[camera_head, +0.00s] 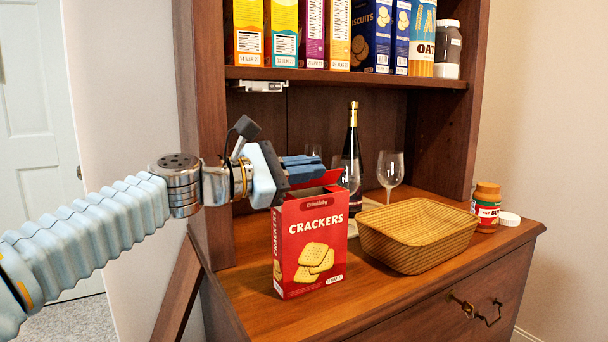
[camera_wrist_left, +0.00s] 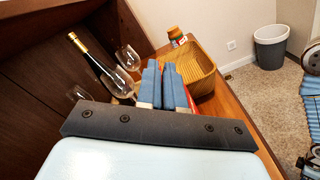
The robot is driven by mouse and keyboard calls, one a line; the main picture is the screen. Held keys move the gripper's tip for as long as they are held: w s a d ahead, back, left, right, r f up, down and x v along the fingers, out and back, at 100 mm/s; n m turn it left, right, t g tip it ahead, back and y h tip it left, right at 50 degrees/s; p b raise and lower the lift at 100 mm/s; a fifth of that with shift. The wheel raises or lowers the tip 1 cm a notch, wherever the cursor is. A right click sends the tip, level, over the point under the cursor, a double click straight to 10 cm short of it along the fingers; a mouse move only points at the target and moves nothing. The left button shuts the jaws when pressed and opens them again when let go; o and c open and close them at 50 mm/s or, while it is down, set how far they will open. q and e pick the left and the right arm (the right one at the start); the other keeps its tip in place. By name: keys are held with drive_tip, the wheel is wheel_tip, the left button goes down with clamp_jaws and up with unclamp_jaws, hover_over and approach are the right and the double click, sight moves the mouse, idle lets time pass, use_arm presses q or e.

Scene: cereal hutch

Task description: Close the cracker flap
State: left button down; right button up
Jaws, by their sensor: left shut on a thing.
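A red cracker box (camera_head: 310,245) stands upright near the left front of the wooden counter. A red flap (camera_head: 331,179) shows at its top right, raised behind the front edge. My left gripper (camera_head: 303,165) reaches in from the left at the top of the box, its blue fingers shut on the cracker flap. In the left wrist view my left gripper's fingers (camera_wrist_left: 167,88) are close together, with only slivers of red beside them. The fingers hide the grip itself and much of the box top. My right gripper is in neither view.
A wicker basket (camera_head: 420,235) stands just right of the box. A dark bottle (camera_head: 353,160) and wine glasses (camera_head: 390,170) stand behind. A jar (camera_head: 486,207) and white lid (camera_head: 509,219) are at the right. A shelf (camera_head: 350,78) with food packages overhangs the counter.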

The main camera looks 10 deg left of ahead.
use_arm(q)
drive_tip(key=shift+s+d+f+m+b, duration=0.1)
drive_tip(key=shift+s+f+m+b, duration=0.15)
drive_tip(key=shift+m, duration=0.25)
drive_tip(key=c, duration=1.3)
unclamp_jaws()
drive_tip(key=shift+c, duration=0.2)
drive_tip(key=b+v, duration=0.1)
drive_tip(key=v, duration=1.2)
drive_tip(key=shift+s+a, duration=0.15)
drive_tip(key=shift+a, duration=0.15)
drive_tip(key=shift+r, duration=0.1)
